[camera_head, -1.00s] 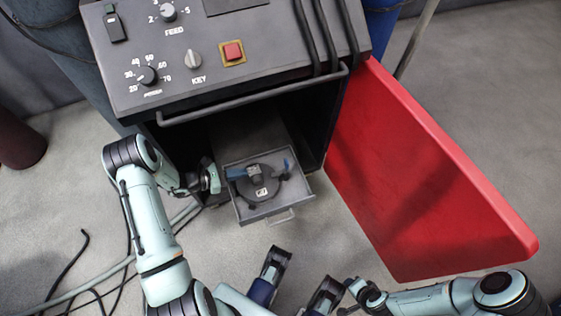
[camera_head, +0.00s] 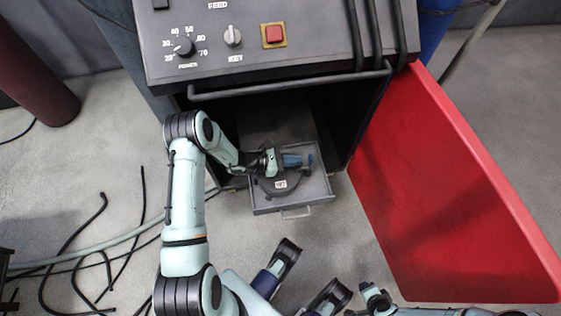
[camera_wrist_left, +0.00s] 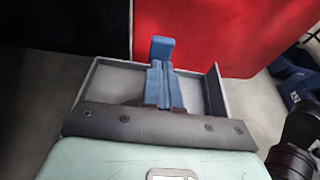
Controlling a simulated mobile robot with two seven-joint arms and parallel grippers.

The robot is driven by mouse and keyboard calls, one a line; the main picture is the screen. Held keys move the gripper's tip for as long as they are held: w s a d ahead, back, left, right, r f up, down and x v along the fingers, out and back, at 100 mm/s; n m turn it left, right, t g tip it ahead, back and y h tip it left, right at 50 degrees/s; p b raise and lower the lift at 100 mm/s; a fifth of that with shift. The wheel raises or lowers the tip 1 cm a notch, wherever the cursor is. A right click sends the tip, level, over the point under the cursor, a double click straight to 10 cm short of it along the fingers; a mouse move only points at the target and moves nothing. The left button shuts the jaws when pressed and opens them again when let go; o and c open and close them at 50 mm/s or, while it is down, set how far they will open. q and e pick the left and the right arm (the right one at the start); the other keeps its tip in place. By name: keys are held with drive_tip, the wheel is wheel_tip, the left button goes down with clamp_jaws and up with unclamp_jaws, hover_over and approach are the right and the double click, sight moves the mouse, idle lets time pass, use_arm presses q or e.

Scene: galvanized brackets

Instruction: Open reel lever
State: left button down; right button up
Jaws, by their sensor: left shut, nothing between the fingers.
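The dark round reel (camera_head: 281,185) sits in a small grey drawer (camera_head: 322,199) that is pulled out of the machine. A blue lever (camera_head: 311,160) stands up at the reel's right side; it also shows in the left wrist view (camera_wrist_left: 162,48). My left gripper (camera_head: 293,160) reaches over the reel from the left, its blue fingers (camera_wrist_left: 163,88) shut and empty. The fingertips are close to the lever; I cannot tell if they touch it. The gripper hides part of the reel. My right gripper (camera_head: 374,297) is at the bottom edge, away from the drawer, its fingers unclear.
The machine's panel (camera_head: 290,50) with knobs and a front rail (camera_head: 290,83) overhangs the drawer. A red door (camera_head: 440,200) stands open on the right. Loose cables (camera_head: 105,235) lie on the floor at left.

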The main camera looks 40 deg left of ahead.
use_arm(q)
drive_tip(key=shift+w+d, duration=0.65)
drive_tip(key=shift+w, duration=0.2)
use_arm(e)
drive_tip(key=shift+s+f, duration=0.45)
drive_tip(key=shift+w+d+r, duration=0.1)
drive_tip(key=shift+d, duration=0.05)
